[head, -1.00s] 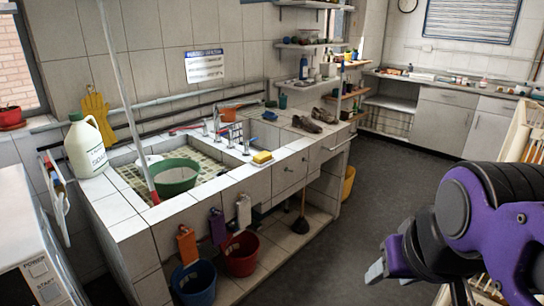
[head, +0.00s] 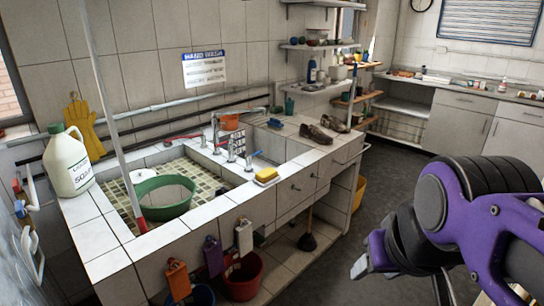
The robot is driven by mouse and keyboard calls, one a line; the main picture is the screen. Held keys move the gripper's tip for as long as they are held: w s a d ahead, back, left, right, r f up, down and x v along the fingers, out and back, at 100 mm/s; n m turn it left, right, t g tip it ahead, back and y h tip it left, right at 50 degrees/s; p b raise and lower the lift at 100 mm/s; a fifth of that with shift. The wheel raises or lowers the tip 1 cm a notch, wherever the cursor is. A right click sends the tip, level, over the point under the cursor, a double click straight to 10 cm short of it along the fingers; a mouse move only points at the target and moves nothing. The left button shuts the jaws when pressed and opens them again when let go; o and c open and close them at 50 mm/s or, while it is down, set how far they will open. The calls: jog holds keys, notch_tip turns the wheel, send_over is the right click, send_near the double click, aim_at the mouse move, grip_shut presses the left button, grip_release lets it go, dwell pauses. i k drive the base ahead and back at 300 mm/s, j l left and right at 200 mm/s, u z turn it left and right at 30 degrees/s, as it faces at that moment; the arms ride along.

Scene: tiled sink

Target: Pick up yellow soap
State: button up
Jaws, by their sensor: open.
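The yellow soap (head: 266,176) is a small yellow block with a pale underside. It lies on the white tiled front ledge of the sink counter (head: 222,206), right of the basin and just below the taps. My gripper (head: 360,268) is at the lower right of the head view, in front of the counter and well to the right of the soap, not touching it. Its pale fingertips are open and nothing shows between them. My purple and black arm hides part of the floor at the right.
A green tub (head: 165,198) and a red-ended pole (head: 141,224) stand in the basin. A white soap jug (head: 68,165) stands on the left counter. Taps (head: 235,140) rise behind the soap; shoes (head: 316,134) lie farther back. A red bucket (head: 243,277) stands below.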

aim_at(264, 176)
jog(key=i+j+z, duration=0.1)
jog(key=i, duration=1.05)
jog(key=i+l+u, duration=0.2)
jog(key=i+u, duration=0.15)
jog(key=i+l+u, duration=0.35)
